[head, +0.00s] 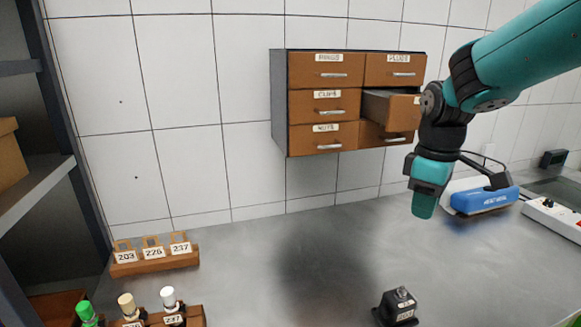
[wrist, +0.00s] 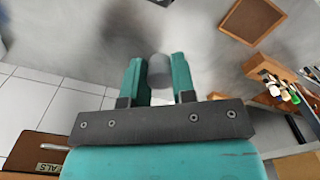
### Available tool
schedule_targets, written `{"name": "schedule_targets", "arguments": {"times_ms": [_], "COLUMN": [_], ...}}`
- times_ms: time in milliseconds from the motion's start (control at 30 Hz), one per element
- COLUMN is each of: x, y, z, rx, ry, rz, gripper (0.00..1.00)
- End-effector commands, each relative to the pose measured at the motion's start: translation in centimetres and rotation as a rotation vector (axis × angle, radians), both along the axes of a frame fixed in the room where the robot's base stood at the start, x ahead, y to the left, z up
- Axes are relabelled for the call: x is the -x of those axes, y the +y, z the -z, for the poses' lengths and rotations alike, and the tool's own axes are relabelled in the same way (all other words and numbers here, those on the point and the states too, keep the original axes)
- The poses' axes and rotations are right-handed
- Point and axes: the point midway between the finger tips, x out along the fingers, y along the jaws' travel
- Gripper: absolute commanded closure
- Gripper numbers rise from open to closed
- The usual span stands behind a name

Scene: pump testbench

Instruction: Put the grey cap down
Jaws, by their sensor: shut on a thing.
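My gripper (head: 424,205) hangs pointing down above the grey bench top (head: 260,270), in front of the drawer cabinet's right side. In the wrist view my gripper (wrist: 158,73) has its two teal fingers closed on the grey cap (wrist: 159,68), a small grey cylinder held between the fingertips. The cap is hidden in the head view. The bench shows blurred behind the cap in the wrist view, so the cap appears held clear of it.
A brown drawer cabinet (head: 325,105) hangs on the wall, with its middle right drawer (head: 391,106) pulled out. A blue-and-white box (head: 484,200) and a power strip (head: 553,220) lie right. A padlock rack (head: 155,261) and dark block (head: 397,307) stand on the bench. The bench middle is clear.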

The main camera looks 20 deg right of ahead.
Motion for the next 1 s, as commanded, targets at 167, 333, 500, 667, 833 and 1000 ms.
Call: {"name": "schedule_targets", "arguments": {"times_ms": [167,333,500,667,833,1000], "x": [-1.7,-4.3,-5.7,-5.8,-5.8,-5.8], "y": [0.7,2.4,4.4,5.7,6.2,6.3], "z": [3.2,10.1,17.2,21.6,23.3,23.5], "rx": [-0.001,0.001,0.002,0.002,0.000,0.000], "ry": [0.008,0.013,0.010,0.004,0.000,-0.002], "rz": [0.078,0.257,0.444,0.563,0.615,0.621], "gripper": [0.97,0.97,0.97,0.97,0.97,0.97]}}
